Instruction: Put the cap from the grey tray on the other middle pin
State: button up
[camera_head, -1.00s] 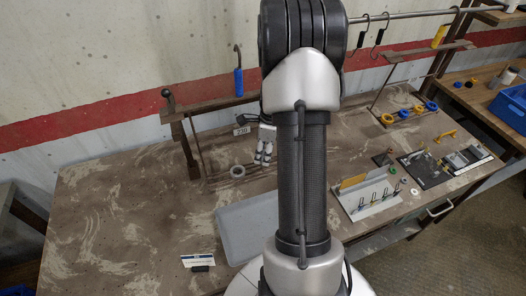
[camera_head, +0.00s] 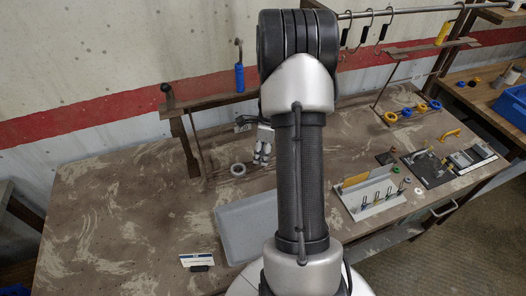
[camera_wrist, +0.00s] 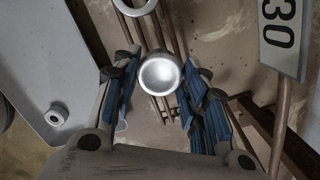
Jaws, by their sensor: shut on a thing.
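My gripper (camera_wrist: 160,98) is shut on a round silvery cap (camera_wrist: 160,73), seen from above between the blue fingertip pads in the wrist view. In the head view my gripper (camera_head: 262,152) hangs over the back of the bench, partly behind my arm. The grey tray (camera_head: 235,228) lies nearer the front, its right side hidden by my arm. A pale grey surface, likely this tray (camera_wrist: 35,75), fills the left of the wrist view, with a small round piece (camera_wrist: 56,115) on it. Several thin rods run below the cap. I cannot tell which pin is the middle one.
A grey ring (camera_head: 238,169) lies on the bench near my gripper. A number plate (camera_wrist: 283,35) stands at the right of the wrist view. A rail with a blue-handled hook (camera_head: 239,79) rises behind. A pale holder (camera_head: 372,196) stands right of my arm. The left bench is clear.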

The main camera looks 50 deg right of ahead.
jog(key=shift+f, duration=0.2)
jog(key=shift+f+b, duration=0.7)
jog(key=shift+f, duration=0.65)
jog(key=o, duration=1)
jog(key=shift+o, duration=0.2)
jog(key=shift+r, duration=0.1)
notch_tip(320, 180, up, 12)
jog(key=s, duration=0.1)
jog(key=shift+s+d, duration=0.15)
jog(key=shift+d, duration=0.2)
